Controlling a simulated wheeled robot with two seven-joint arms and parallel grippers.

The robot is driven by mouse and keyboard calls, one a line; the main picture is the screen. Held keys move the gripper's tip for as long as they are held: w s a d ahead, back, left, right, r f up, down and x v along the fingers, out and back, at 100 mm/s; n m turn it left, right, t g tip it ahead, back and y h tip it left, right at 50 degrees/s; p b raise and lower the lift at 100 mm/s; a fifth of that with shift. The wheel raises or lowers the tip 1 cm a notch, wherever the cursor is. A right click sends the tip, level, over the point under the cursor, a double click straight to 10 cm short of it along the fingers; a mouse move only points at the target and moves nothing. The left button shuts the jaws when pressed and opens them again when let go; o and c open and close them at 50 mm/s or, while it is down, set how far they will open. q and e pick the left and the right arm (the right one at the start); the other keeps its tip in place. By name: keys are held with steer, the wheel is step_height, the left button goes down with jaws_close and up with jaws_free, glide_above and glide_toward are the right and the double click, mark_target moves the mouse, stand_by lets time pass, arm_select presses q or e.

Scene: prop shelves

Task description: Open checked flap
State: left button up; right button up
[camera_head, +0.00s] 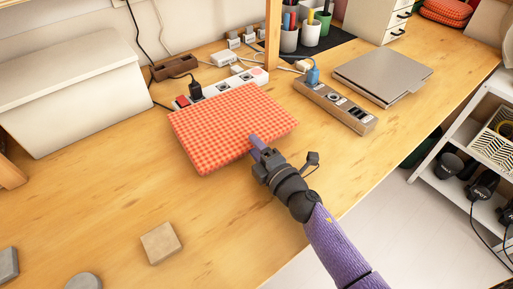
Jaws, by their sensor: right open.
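My right gripper (256,146) comes in from the lower right. Its purple fingertips are at the flap's front right edge, overlapping it in the picture; I cannot tell whether they touch it. The gripper is open, and I see nothing held in it. My left gripper is not in view.
Behind the flap is a white power strip (242,87) with plugs. A metal socket strip (336,105) and a grey closed laptop (383,73) lie to the right. A wooden block (160,243) is at the front. A white box (65,80) stands at left.

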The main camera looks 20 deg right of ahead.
jaws_close()
stand_by(1.4)
